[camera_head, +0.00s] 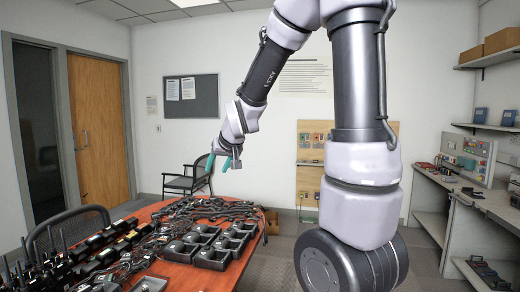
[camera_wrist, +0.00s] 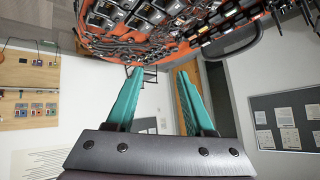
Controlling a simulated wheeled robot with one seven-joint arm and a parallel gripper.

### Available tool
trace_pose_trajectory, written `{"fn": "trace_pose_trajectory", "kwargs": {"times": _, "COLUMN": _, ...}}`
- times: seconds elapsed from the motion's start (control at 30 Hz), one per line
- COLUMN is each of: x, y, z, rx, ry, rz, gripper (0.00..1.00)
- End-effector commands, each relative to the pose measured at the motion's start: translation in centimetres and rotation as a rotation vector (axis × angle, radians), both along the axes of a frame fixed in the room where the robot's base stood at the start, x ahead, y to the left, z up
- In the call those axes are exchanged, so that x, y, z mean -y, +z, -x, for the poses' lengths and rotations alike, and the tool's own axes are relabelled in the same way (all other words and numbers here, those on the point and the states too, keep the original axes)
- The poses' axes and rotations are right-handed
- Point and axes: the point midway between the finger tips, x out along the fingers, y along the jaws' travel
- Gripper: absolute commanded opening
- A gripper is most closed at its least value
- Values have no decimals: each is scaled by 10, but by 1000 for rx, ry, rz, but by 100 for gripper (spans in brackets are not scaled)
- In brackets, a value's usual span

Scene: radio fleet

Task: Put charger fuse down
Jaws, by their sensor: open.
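My gripper (camera_head: 221,162) hangs above the far part of the red-brown table (camera_head: 185,270) in the head view. In the wrist view my gripper (camera_wrist: 160,78) shows two teal fingers spread apart, with nothing between them. I cannot pick out a charger fuse in either view; the parts on the table are too small to tell. Black charger trays (camera_head: 212,257) stand on the near right part of the table, and they are apart from the fingers.
Black radios (camera_head: 85,255) with antennas crowd the table's left side, and dark cables and small parts cover much of the rest. A chair (camera_head: 186,180) stands behind the table. A wooden board (camera_head: 310,140) is at the back wall. A workbench (camera_head: 470,195) lines the right wall.

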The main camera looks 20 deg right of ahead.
Motion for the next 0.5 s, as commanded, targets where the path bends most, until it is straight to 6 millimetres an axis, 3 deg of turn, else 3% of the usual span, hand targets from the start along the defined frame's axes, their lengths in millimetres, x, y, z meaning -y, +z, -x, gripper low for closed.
{"fn": "trace_pose_trajectory", "kwargs": {"times": 0.03, "x": 9, "y": 19, "z": 20, "rx": -9, "ry": -25, "rz": -17, "gripper": 53}}
{"fn": "trace_pose_trajectory", "kwargs": {"times": 0.2, "x": 31, "y": 59, "z": 95, "rx": -84, "ry": -94, "rz": -80, "gripper": 53}}
{"fn": "trace_pose_trajectory", "kwargs": {"times": 0.4, "x": 42, "y": 83, "z": 181, "rx": -165, "ry": -152, "rz": -162, "gripper": 53}}
{"fn": "trace_pose_trajectory", "kwargs": {"times": 0.5, "x": 43, "y": 87, "z": 211, "rx": -194, "ry": -167, "rz": -194, "gripper": 53}}
